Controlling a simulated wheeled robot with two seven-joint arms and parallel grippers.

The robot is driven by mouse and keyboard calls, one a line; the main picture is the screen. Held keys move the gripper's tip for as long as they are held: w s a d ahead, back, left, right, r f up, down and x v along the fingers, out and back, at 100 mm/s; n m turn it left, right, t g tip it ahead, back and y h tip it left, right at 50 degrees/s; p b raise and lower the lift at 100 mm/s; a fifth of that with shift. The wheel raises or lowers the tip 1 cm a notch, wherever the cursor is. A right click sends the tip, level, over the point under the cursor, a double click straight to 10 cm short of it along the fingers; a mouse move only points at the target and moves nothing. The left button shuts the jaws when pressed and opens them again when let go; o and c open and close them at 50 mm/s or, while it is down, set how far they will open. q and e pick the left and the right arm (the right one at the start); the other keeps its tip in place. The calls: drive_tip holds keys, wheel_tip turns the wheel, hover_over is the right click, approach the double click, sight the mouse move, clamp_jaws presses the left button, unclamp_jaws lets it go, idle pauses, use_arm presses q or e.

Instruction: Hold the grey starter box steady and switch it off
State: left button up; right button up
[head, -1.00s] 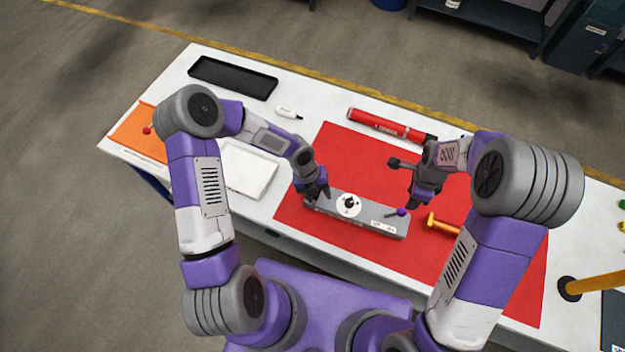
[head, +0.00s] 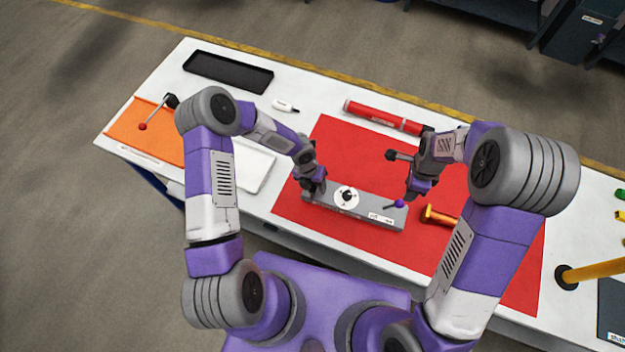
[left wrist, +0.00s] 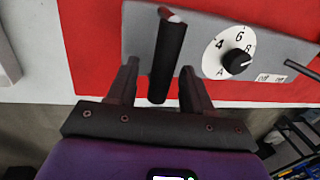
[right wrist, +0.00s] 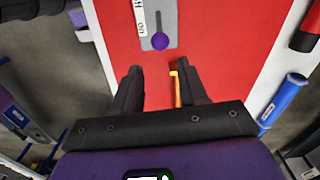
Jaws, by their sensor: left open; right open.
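The grey starter box (head: 370,210) lies on a red mat, with a white dial and black knob (head: 347,196) on top. A lever with a purple ball tip (head: 399,204) sits at its right end beside a small label. My left gripper (head: 313,190) is at the box's left end. In the left wrist view its open fingers (left wrist: 158,70) stand either side of a black bar handle (left wrist: 168,55), with gaps visible. My right gripper (head: 412,194) is open beside the box's right end. In the right wrist view the purple tip (right wrist: 160,41) lies beyond its fingers (right wrist: 160,80).
An orange-handled tool (head: 438,215) lies right of the box on the red mat (head: 470,265). A red cylinder (head: 383,117) lies behind. A black tray (head: 229,71), a white marker (head: 285,106) and an orange panel (head: 150,135) are at the left. A yellow bar (head: 595,270) is at the right.

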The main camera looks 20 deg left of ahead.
use_arm(q)
drive_tip(key=shift+f, duration=0.1)
clamp_jaws()
use_arm(e)
drive_tip(key=shift+c, duration=0.4)
clamp_jaws()
use_arm(q)
drive_tip(key=shift+d, duration=0.1)
use_arm(e)
drive_tip(key=w+d+f+m+g+y, duration=0.1)
drive_tip(key=w+d+m+y, duration=0.3)
drive_tip(key=d+m, duration=0.6)
drive_tip(key=shift+w+d+f+m+g+y, duration=0.3)
drive_tip(key=shift+w+d+f+g+y, duration=0.15)
drive_tip(key=shift+d, duration=0.35)
drive_tip(key=shift+s, duration=0.1)
